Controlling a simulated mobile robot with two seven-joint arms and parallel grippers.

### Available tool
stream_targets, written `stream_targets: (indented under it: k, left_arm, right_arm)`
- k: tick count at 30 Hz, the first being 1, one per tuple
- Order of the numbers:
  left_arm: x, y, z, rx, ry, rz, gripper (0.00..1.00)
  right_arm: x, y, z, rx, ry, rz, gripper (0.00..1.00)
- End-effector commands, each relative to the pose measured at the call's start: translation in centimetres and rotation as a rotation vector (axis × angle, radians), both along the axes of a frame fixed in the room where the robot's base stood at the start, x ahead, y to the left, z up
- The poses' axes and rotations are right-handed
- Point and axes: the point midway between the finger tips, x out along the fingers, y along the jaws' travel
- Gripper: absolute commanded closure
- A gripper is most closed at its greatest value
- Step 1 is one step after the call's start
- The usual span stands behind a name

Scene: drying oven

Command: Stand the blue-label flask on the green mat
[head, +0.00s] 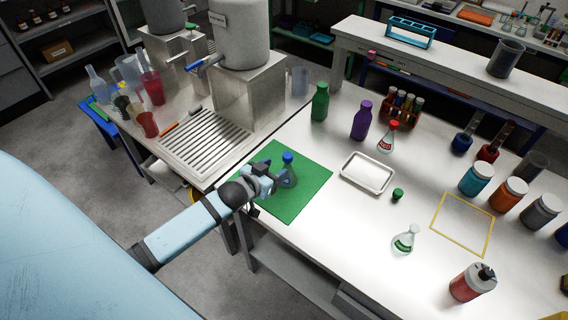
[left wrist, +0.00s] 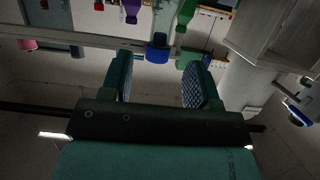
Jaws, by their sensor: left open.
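The blue-label flask (head: 289,180) has a blue stopper and stands upright on the green mat (head: 308,195). My left gripper (head: 272,182) is open at the flask's left side in the head view, low over the mat. In the left wrist view, which looks upside down, the two open fingers (left wrist: 160,82) spread apart with the blue stopper (left wrist: 157,49) showing ahead between them. No grip on the flask shows. The lower part of the flask is partly hidden by the gripper in the head view. My right gripper is out of view.
A green bottle (head: 320,103) and purple bottle (head: 361,120) stand behind the mat. A white tray (head: 367,187) lies to its right. Red-label (head: 388,138) and green-label (head: 405,240) flasks stand farther right. The metal still (head: 248,95) rises behind left.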

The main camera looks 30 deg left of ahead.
Motion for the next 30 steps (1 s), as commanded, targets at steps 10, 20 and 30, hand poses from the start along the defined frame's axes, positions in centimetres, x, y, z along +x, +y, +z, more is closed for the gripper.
stream_targets:
  k: [10, 20, 30]
  left_arm:
    - [-4.8, 0.3, 1.3, 0.001, 0.003, -0.001, 0.45]
    - [-16.3, -10.8, -7.0, 0.02, 0.219, -0.131, 0.45]
    - [-20.3, -14.9, -8.6, 0.034, 0.282, -0.193, 0.45]
  right_arm:
    - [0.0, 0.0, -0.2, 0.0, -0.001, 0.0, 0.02]
    - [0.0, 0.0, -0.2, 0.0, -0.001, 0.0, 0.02]
    - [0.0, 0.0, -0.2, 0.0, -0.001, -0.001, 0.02]
